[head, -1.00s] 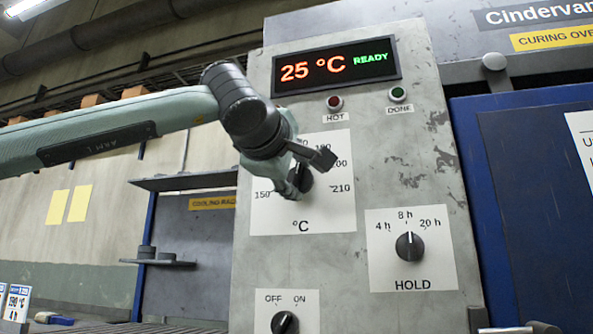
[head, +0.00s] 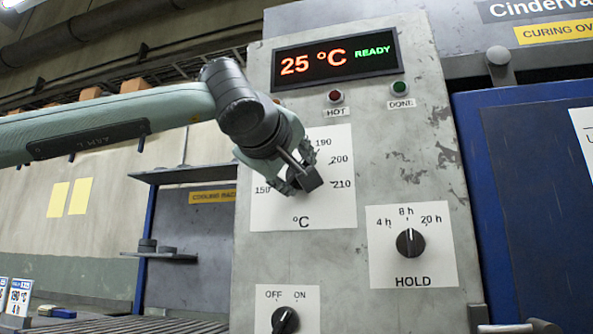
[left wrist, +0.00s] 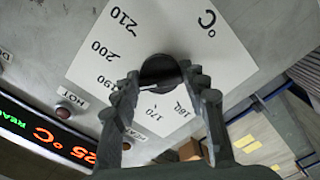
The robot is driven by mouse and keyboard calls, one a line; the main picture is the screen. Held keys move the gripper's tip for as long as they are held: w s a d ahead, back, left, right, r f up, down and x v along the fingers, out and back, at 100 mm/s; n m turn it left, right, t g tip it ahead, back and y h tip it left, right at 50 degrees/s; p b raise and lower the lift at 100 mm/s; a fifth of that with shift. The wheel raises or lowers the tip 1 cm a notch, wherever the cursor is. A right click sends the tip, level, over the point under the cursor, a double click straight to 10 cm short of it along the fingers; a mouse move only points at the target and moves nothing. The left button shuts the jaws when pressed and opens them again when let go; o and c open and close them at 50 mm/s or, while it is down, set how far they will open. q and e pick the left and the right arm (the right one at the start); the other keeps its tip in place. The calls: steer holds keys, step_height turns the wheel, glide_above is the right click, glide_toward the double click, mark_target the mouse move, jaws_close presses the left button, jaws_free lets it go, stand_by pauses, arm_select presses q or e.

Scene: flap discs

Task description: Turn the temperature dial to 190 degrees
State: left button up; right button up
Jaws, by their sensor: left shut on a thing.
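The temperature dial is a round black knob (left wrist: 160,70) on a white scale plate (head: 262,218) marked in degrees. My left gripper (head: 298,182) is at the dial in the head view and hides most of it. In the left wrist view its two fingers (left wrist: 163,84) stand on either side of the knob, shut on it. The numbers 190, 200 and 210 show beside the gripper in the head view. I cannot make out the dial's pointer, so its setting cannot be told. The display (head: 336,59) reads 25 °C READY. My right gripper is not in view.
Below right is the HOLD dial (head: 410,242), pointing near 8 h. Below is the OFF/ON switch (head: 285,320). HOT (head: 335,97) and DONE (head: 398,89) lamps sit above the scale. A rack with shelves (head: 185,173) stands to the left of the panel.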

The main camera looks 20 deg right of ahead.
arm_select(q)
steer(key=o, duration=1.2)
steer(key=v, duration=1.2)
